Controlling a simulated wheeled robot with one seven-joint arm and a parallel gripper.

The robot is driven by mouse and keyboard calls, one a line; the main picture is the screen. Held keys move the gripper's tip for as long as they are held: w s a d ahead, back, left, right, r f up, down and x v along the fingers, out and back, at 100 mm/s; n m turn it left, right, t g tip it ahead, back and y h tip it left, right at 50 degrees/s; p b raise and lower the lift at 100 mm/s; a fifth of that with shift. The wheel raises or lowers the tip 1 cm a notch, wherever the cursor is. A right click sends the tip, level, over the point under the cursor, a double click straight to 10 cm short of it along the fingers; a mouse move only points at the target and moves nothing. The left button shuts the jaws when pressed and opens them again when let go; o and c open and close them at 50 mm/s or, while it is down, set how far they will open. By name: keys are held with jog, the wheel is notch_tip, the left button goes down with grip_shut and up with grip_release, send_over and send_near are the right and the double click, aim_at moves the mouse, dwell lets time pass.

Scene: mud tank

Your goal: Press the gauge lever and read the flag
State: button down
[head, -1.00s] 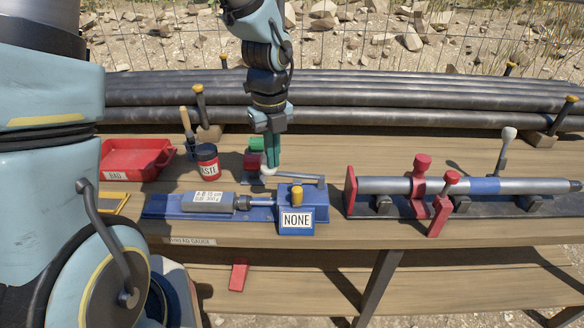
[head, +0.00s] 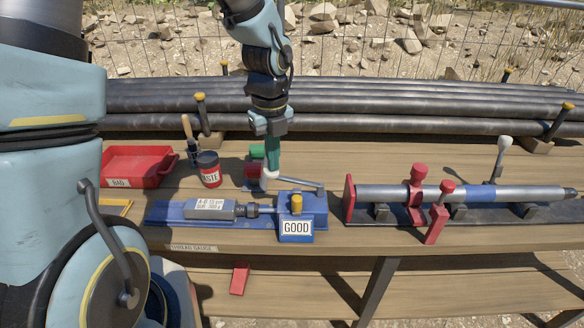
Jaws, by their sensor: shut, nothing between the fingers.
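The thread gauge has a blue base (head: 170,213) with a grey labelled cylinder (head: 209,209) lying on it. At its right end a blue block carries a yellow knob (head: 297,203) and a white flag (head: 296,229) reading GOOD. Behind the block is a grey lever arm (head: 302,183), with a white rounded end (head: 268,178) at its left. My gripper (head: 273,165) is shut and empty, pointing down over that white end. The fingertips appear to touch it, but the exact contact is hard to see.
A small red and green item (head: 256,160) sits just behind my gripper. A pipe in a red clamp (head: 417,188) fills the right side. Dark pipes (head: 400,122) lie along the back.

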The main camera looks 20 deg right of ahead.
notch_tip(320, 180, up, 8)
jog(key=p, duration=0.7)
jog(key=shift+r+p, duration=0.2)
jog(key=shift+p, duration=0.15)
jog(key=w+a+n+t+b, duration=0.1)
jog(key=a+n+b, duration=0.4)
jog(key=a+n, duration=2)
jog(key=n, duration=0.9)
jog(key=shift+w+a+t, duration=0.15)
jog(key=shift+a+t, duration=0.05)
jog(key=shift+t, duration=0.1)
